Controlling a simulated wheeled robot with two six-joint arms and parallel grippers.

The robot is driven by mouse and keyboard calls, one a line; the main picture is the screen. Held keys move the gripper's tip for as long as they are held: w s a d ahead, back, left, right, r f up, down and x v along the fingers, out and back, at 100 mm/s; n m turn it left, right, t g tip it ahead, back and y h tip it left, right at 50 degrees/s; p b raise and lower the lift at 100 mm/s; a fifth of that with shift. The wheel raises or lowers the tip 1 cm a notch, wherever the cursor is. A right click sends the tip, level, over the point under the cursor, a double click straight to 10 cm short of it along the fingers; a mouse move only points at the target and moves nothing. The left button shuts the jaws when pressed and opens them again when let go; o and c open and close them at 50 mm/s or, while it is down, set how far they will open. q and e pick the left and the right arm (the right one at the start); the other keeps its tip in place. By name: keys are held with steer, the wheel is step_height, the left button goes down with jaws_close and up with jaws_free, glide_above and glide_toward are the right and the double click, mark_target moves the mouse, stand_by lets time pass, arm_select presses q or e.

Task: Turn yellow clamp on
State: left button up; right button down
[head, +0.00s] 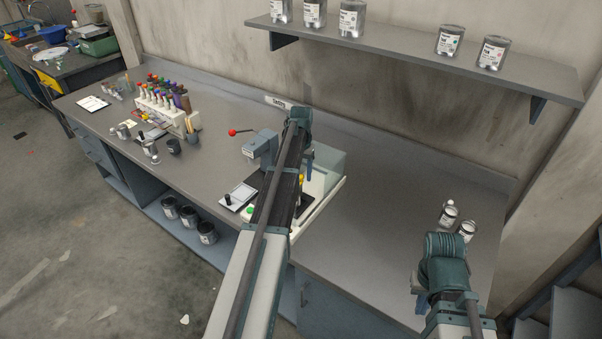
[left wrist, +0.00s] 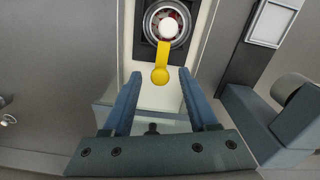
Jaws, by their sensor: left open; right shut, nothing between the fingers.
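The yellow clamp (left wrist: 161,62) shows in the left wrist view as a short lever with a rounded end, running from a round metal fitting (left wrist: 168,24) with red and white inside. In the head view only a small yellow bit of it (head: 301,178) shows beside my arm. My left gripper (left wrist: 157,75) is open, its blue fingers on either side of the lever's rounded end, with gaps; whether they are level with it I cannot tell. In the head view the left gripper (head: 309,165) hangs over the pale machine (head: 329,187). My right gripper (head: 421,303) is shut, mostly hidden by its arm.
A grey block (head: 260,145) with a red-knobbed lever (head: 238,132) stands left of my left gripper. A small scale (head: 240,195) lies before it. Bottles in a rack (head: 165,110) stand further left. Two tins (head: 467,230) stand near my right arm. A shelf (head: 420,55) hangs above.

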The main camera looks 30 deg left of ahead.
mark_target(301, 175)
arm_select(q)
step_height(301, 175, up, 14)
steer(key=p, duration=1.3)
steer(key=shift+p, duration=0.35)
steer(key=shift+f, duration=0.15)
steer(key=s+d+f+m+b, duration=0.1)
steer(key=s+d+f+b, duration=0.25)
steer(key=d, duration=0.45)
steer(key=s+d+f+m+b, duration=0.1)
steer(key=s+d+f+b, duration=0.2)
steer(key=d, duration=0.5)
steer(key=s+d+f+m+b, duration=0.1)
steer(key=s+d+f+b, duration=0.15)
steer(key=s+d, duration=0.4)
steer(key=s+d+f+m+y+b, duration=0.1)
steer(key=s+d+f+b, duration=0.5)
steer(key=s+d, duration=0.8)
steer(key=shift+s+d+m, duration=0.15)
steer(key=shift+d+m, duration=0.05)
steer(key=shift+m, duration=0.7)
